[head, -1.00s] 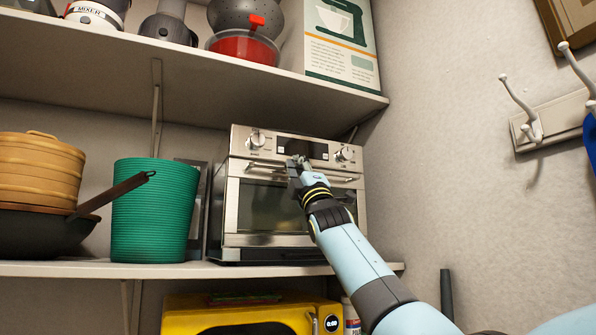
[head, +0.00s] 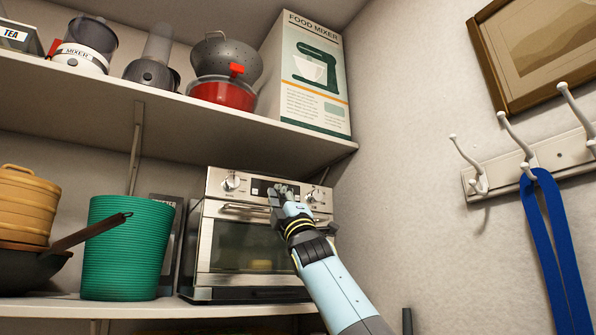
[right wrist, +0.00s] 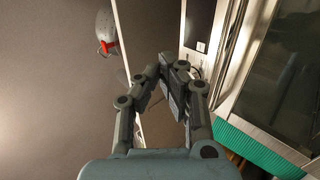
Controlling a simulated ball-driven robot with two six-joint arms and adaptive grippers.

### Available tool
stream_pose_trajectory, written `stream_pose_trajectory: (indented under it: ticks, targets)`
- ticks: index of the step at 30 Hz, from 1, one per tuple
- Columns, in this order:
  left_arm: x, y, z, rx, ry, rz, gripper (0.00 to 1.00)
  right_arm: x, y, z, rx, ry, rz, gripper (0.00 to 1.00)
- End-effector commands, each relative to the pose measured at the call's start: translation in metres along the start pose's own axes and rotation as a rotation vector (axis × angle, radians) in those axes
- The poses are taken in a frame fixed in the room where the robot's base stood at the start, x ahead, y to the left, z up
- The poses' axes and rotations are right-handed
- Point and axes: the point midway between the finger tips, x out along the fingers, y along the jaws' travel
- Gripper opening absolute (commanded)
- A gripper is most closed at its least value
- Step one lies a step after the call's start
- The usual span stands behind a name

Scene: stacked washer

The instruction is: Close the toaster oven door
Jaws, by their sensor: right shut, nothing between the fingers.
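The silver toaster oven (head: 208,240) stands on the shelf in the head view. Its glass door (head: 240,248) is upright and looks flush with the front, with the bar handle (head: 240,208) along its top. My right gripper (head: 280,190) is shut and empty in front of the control panel, near the top of the door. I cannot tell whether it touches the oven. My right arm hides part of the door's right side. The right wrist view shows the shut fingers (right wrist: 167,67) and the oven's glass (right wrist: 285,75) at the right. My left gripper is not in view.
A green ribbed bin (head: 125,250) stands left of the oven, beside a dark pan (head: 30,265). The upper shelf (head: 190,125) overhangs the oven and holds a food mixer box (head: 315,75). Wall hooks (head: 525,160) with a blue strap (head: 550,240) are at the right.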

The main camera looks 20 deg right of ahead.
Motion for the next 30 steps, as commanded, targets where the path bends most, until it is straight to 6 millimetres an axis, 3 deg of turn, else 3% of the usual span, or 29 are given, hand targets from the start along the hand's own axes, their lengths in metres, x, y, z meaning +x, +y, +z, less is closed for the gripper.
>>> stream_pose_trajectory:
  ticks: [5, 12, 15, 22, 30]
  targets:
    - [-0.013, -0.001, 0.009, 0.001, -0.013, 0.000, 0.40, -0.010, 0.019, 0.001, -0.002, -0.002, -0.002, 0.00]
    - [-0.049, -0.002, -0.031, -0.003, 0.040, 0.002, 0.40, -0.028, 0.055, 0.000, -0.001, -0.002, -0.001, 0.00]
    - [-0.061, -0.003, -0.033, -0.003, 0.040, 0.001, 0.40, -0.036, 0.066, 0.000, -0.002, -0.002, -0.001, 0.00]
    - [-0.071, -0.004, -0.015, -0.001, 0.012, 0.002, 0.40, -0.047, 0.076, 0.000, 0.001, -0.003, -0.002, 0.00]
    - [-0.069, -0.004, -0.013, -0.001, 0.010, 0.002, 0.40, -0.050, 0.074, 0.000, 0.001, -0.003, -0.003, 0.00]
